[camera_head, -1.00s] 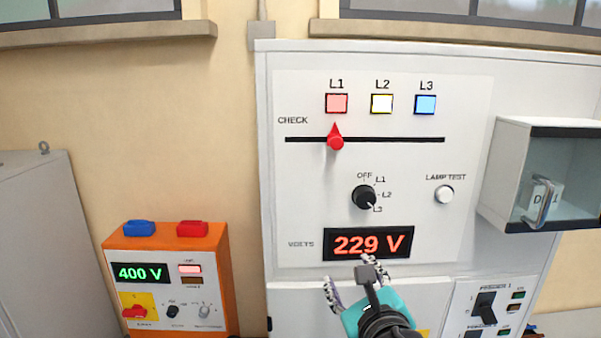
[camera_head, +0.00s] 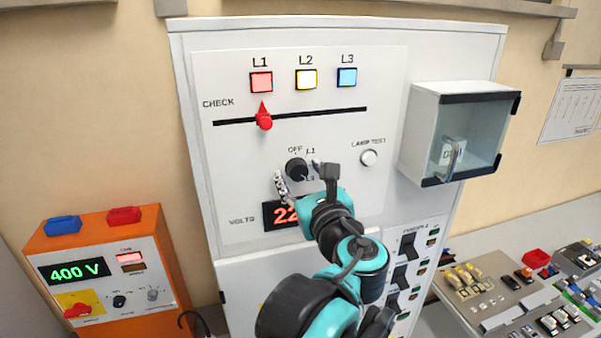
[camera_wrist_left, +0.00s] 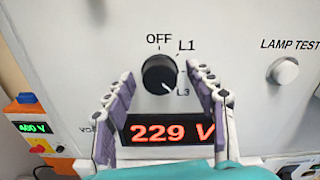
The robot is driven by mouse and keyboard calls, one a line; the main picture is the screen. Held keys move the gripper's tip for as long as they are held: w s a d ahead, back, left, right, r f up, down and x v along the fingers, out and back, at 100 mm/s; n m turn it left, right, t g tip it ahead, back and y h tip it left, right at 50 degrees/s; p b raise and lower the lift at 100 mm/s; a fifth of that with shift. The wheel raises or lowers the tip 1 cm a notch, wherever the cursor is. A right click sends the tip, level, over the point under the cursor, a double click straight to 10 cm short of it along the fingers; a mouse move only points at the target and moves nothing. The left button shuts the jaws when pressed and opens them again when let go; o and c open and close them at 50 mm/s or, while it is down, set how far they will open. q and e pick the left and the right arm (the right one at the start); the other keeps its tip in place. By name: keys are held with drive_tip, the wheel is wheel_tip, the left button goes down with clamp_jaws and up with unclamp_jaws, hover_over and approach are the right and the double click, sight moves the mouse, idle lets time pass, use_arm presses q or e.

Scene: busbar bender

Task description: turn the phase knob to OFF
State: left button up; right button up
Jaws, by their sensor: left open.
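The black phase knob (camera_head: 296,169) is on the white panel, with OFF, L1 and L3 marked around it. In the left wrist view the knob (camera_wrist_left: 160,74) has its white mark at lower right, toward L3. My left gripper (camera_head: 298,180) is open just in front of and slightly below the knob. In the wrist view its fingers (camera_wrist_left: 162,92) stand apart on either side, below the knob's middle, and do not appear to touch it. The L2 label is hidden by a finger. My right gripper is not in view.
The red 229 V display (camera_wrist_left: 168,132) sits below the knob. The lamp test button (camera_head: 369,158) is to the right. A red slider (camera_head: 264,121) is above, under lamps L1 to L3. A clear-fronted box (camera_head: 458,135) juts out at right. An orange 400 V unit (camera_head: 150,285) stands at left.

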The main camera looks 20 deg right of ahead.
use_arm(q)
drive_tip(key=c, duration=1.2)
drive_tip(key=shift+o, duration=0.2)
